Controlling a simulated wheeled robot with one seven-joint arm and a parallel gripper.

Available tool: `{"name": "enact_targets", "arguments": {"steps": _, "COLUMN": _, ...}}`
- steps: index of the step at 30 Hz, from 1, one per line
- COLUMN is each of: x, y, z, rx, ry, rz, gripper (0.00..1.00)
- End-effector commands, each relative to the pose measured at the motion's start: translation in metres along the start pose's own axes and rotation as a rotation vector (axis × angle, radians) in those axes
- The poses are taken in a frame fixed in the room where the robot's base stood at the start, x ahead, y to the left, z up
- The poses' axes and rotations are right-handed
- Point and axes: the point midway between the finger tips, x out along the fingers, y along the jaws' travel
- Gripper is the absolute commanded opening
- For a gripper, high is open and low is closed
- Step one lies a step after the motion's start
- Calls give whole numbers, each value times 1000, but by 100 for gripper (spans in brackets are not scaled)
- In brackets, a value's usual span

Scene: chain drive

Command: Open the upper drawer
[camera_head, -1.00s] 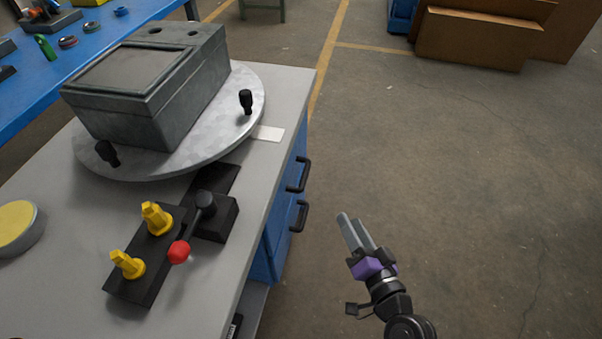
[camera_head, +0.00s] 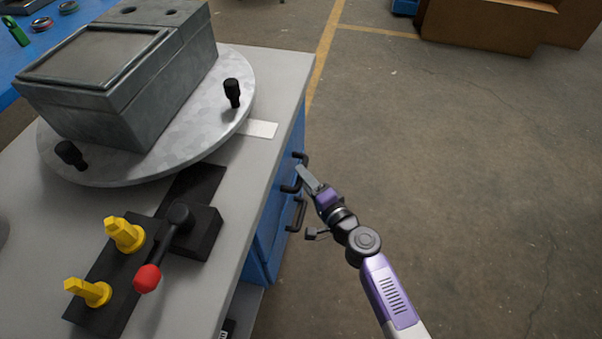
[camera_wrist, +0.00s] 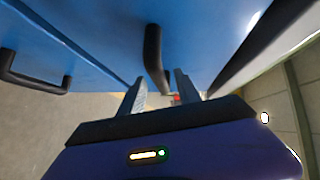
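The blue drawer unit (camera_head: 270,237) is under the grey worktop and has two black handles on its right-hand face. The upper drawer's handle (camera_head: 294,175) is partly behind my gripper (camera_head: 307,179) in the head view. The lower drawer's handle (camera_head: 298,214) is nearer the camera. In the wrist view, a black handle (camera_wrist: 154,58) on a blue front reaches toward the space between my gripper's fingers (camera_wrist: 161,90), which are apart. I cannot tell if they touch it. Another black handle (camera_wrist: 35,80) is at the left of that view.
On the worktop (camera_head: 290,85) stand a grey metal box (camera_head: 120,85) on a round turntable (camera_head: 230,125), and a black lever (camera_head: 170,240) with a red knob beside yellow pegs. The floor (camera_head: 450,180) to the right is clear. Cardboard boxes (camera_head: 485,25) lie far back.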

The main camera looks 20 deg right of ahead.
Motion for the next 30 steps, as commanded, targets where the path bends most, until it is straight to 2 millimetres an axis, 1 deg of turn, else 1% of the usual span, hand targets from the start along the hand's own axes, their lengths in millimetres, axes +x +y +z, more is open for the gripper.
{"name": "enact_targets", "arguments": {"steps": 1, "x": 7, "y": 0, "z": 0, "rx": 0, "ry": 0, "rz": -1, "gripper": 40}}
{"name": "enact_targets", "arguments": {"steps": 3, "x": 14, "y": 1, "z": 0, "rx": -2, "ry": 0, "rz": 0, "gripper": 40}}
{"name": "enact_targets", "arguments": {"steps": 6, "x": 19, "y": 0, "z": 0, "rx": -2, "ry": 0, "rz": 0, "gripper": 40}}
{"name": "enact_targets", "arguments": {"steps": 15, "x": 22, "y": 0, "z": 0, "rx": -1, "ry": 0, "rz": 1, "gripper": 40}}
{"name": "enact_targets", "arguments": {"steps": 17, "x": 22, "y": 0, "z": 0, "rx": -1, "ry": 0, "rz": 1, "gripper": 30}}
{"name": "enact_targets", "arguments": {"steps": 21, "x": 21, "y": 0, "z": 0, "rx": -2, "ry": 0, "rz": 1, "gripper": 2}}
{"name": "enact_targets", "arguments": {"steps": 22, "x": 21, "y": 0, "z": 0, "rx": -2, "ry": 0, "rz": 1, "gripper": 0}}
{"name": "enact_targets", "arguments": {"steps": 30, "x": 21, "y": 1, "z": 0, "rx": -2, "ry": 0, "rz": 1, "gripper": 0}}
